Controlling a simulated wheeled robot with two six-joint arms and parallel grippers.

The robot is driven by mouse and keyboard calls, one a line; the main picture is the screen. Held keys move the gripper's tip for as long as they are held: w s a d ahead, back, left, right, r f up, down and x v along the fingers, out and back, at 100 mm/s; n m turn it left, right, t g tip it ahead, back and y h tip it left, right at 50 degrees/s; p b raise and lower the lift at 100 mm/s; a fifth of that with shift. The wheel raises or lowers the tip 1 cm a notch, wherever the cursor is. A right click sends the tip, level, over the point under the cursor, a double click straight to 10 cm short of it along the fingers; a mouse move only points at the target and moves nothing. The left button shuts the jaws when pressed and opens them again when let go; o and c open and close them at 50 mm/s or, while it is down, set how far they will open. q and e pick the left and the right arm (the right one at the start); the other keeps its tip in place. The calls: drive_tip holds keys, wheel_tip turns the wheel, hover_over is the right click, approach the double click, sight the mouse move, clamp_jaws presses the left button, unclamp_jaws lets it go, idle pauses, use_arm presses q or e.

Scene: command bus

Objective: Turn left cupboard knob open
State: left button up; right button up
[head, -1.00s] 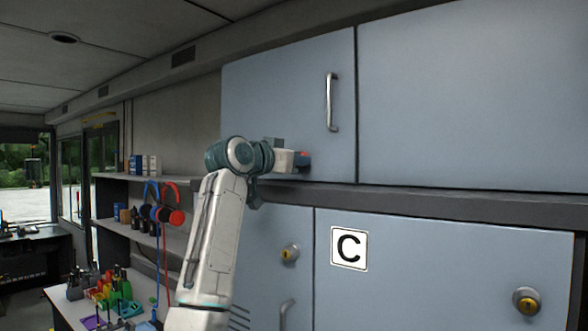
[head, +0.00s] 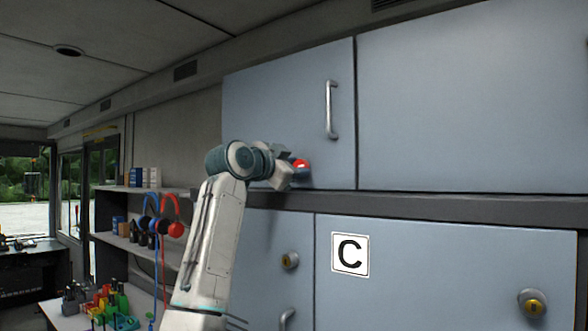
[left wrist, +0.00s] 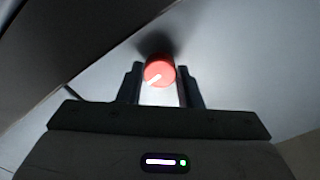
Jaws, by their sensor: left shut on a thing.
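The red round knob (head: 301,164) is on the lower part of the upper left cupboard door (head: 280,110), left of and below its metal handle. My left gripper (head: 292,172) is at the knob, partly hiding it in the head view. In the left wrist view the knob (left wrist: 159,73) sits between the two fingers of my left gripper (left wrist: 160,85), which is shut on it. A white pointer line on the knob slants toward the lower left in that view. The cupboard door is shut. My right gripper is not in view.
A vertical metal handle (head: 332,109) is on the same door. A grey ledge (head: 430,203) runs below it. Lower doors carry round locks (head: 290,260) and a C sign (head: 350,255). Shelves with headsets (head: 175,229) stand at the left.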

use_arm(q)
drive_tip(key=o, duration=1)
drive_tip(key=shift+s, duration=0.1)
drive_tip(key=shift+s+a+f+b, duration=0.1)
drive_tip(key=shift+s+a+b, duration=0.15)
drive_tip(key=shift+b, duration=0.15)
drive_tip(key=b+v, duration=0.5)
drive_tip(key=v, duration=0.5)
